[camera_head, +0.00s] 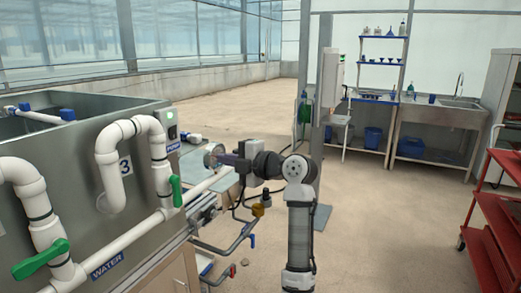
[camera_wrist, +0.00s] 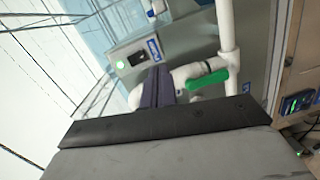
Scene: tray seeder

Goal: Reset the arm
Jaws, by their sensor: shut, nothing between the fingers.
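My arm rises from the bottom middle of the head view and bends left at its top. My gripper (camera_head: 226,158) points left toward the tank's right side, at about the height of its pump switch box. In the wrist view the dark fingers of my gripper (camera_wrist: 158,86) are together, with nothing between them. Beyond them are the switch box (camera_wrist: 133,59) with a lit green button, white piping and a green valve handle (camera_wrist: 208,80). The wrist view is tilted.
A metal tank (camera_head: 85,150) with white pipes and green valve handles (camera_head: 176,190) stands at left. A round part (camera_head: 213,154) sits close to my gripper's tip. A post (camera_head: 322,90) stands behind my arm. A red cart (camera_head: 490,220) is at right. Open floor (camera_head: 390,230) lies between.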

